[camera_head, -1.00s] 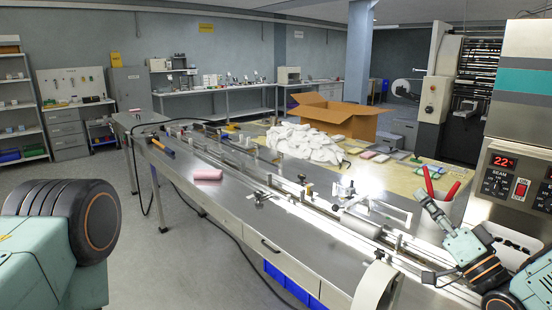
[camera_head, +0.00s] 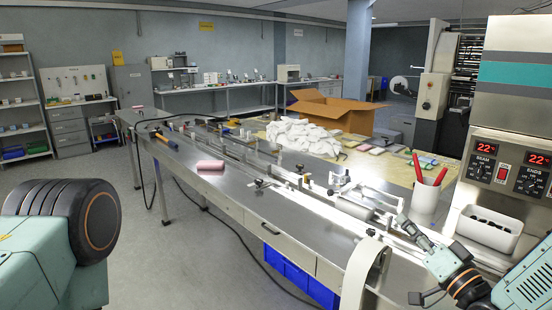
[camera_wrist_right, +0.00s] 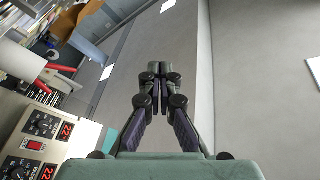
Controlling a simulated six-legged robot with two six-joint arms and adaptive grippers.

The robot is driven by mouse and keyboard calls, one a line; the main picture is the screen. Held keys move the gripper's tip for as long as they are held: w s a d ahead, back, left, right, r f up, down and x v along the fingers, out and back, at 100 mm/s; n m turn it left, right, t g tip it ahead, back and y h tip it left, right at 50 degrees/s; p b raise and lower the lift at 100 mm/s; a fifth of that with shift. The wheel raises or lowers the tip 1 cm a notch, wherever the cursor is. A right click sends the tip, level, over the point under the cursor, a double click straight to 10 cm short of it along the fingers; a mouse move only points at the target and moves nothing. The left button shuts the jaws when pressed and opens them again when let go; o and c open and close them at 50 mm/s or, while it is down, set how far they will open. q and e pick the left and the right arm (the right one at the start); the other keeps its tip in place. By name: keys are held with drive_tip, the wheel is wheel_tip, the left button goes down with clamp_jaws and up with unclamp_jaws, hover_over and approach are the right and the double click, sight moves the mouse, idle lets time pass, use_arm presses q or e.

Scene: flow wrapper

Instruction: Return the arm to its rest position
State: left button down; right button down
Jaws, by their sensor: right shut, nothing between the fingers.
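My right gripper (camera_head: 405,222) shows at the lower right of the head view, beside the machine's control panel and just below the white cup. Its fingers are shut with nothing between them, and it is clear of the objects around it. It also shows in the right wrist view (camera_wrist_right: 158,72), with the fingertips together against the grey ceiling and its lights. My right forearm (camera_head: 520,285) comes in from the lower right corner. Part of my left arm (camera_head: 45,255) fills the lower left, and its gripper is not in view.
The control panel (camera_head: 507,168) with red displays, a white tray (camera_head: 490,236) and a cup (camera_head: 425,200) with red-handled tools stand close to my right arm. A steel bench (camera_head: 225,190) with rails holds a pink block (camera_head: 210,165). A cardboard box (camera_head: 335,112) stands behind.

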drive_tip(key=s+a+f+g, duration=0.1)
drive_tip(key=f, duration=0.4)
drive_tip(key=s+a+f+g+h+b, duration=0.1)
drive_tip(key=a+f+g, duration=0.1)
drive_tip(key=f, duration=0.3)
drive_tip(key=s+a+f+g+h+b, duration=0.1)
drive_tip(key=s+f, duration=0.1)
drive_tip(key=f, duration=0.3)
drive_tip(key=shift+s+a+f+g, duration=0.1)
drive_tip(key=shift+a+f+g, duration=0.2)
drive_tip(key=shift+g, duration=0.1)
drive_tip(key=s+a+f+n+g+h+b, duration=0.1)
drive_tip(key=s+f+g, duration=0.2)
drive_tip(key=s+f, duration=0.3)
drive_tip(key=s+a+f+g+h+b, duration=0.1)
drive_tip(key=s+f+g+b, duration=0.1)
drive_tip(key=s+f, duration=0.35)
drive_tip(key=s+f+g+h+b, duration=0.1)
drive_tip(key=s+f+g, duration=0.2)
drive_tip(key=s, duration=0.5)
drive_tip(key=s+f+n+g+h+b, duration=0.1)
drive_tip(key=s+f+g, duration=0.2)
drive_tip(key=s+f, duration=0.2)
drive_tip(key=s+d+f+n+g+h+b, duration=0.1)
drive_tip(key=s+f+g, duration=0.2)
drive_tip(key=s, duration=0.8)
wheel_tip(320, 180, down, 2)
drive_tip(key=shift+s, duration=0.25)
